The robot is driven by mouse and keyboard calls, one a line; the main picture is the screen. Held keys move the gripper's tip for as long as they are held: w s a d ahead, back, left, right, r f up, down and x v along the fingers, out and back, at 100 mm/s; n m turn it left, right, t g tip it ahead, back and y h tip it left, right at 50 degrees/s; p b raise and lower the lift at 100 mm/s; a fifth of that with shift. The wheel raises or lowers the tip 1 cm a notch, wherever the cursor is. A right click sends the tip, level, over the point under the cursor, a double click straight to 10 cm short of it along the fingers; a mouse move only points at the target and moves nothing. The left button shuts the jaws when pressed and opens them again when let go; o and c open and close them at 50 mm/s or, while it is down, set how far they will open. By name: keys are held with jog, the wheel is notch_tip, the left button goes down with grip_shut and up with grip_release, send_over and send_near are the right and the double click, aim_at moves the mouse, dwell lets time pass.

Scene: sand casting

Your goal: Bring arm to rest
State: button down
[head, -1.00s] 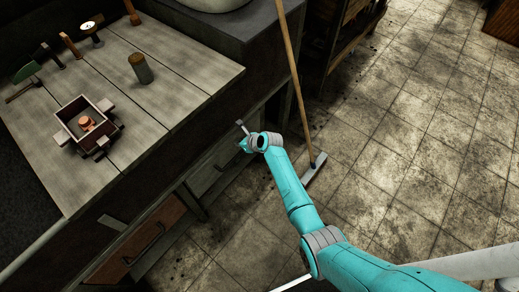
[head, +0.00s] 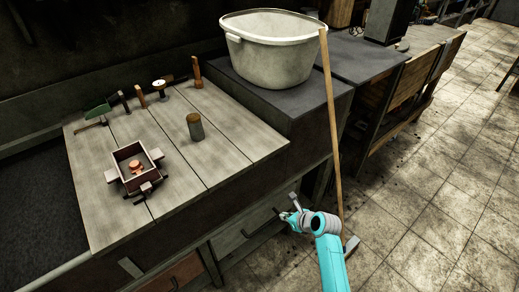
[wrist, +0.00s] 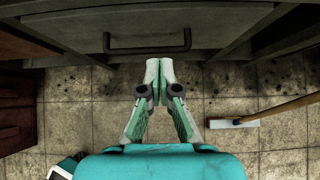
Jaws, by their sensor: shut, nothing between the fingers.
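My teal arm (head: 332,262) reaches up from the lower edge of the head view, low in front of the workbench. My gripper (head: 291,205) is at its end, close to the bench's drawer front. In the wrist view my gripper (wrist: 159,62) is shut and empty, its two fingertips together. The fingertips point toward a drawer with a dark handle (wrist: 147,49). I cannot tell the exact gap between the fingertips and the drawer.
The wooden bench top (head: 240,150) holds a moulding box (head: 118,158), a cylinder (head: 195,127) and several hand tools. A large white tub (head: 275,50) stands behind. The tiled floor (head: 440,200) to the right is clear.

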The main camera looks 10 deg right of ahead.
jog(key=s+f+n+t+h, duration=0.25)
jog(key=s+n, duration=1.05)
jog(key=s, duration=1.5)
jog(key=s+r+n+t+h, duration=0.2)
jog(key=s+r+n+t, duration=0.2)
jog(key=s+r+n, duration=1.3)
jog(key=s+r, duration=0.4)
jog(key=r, duration=0.4)
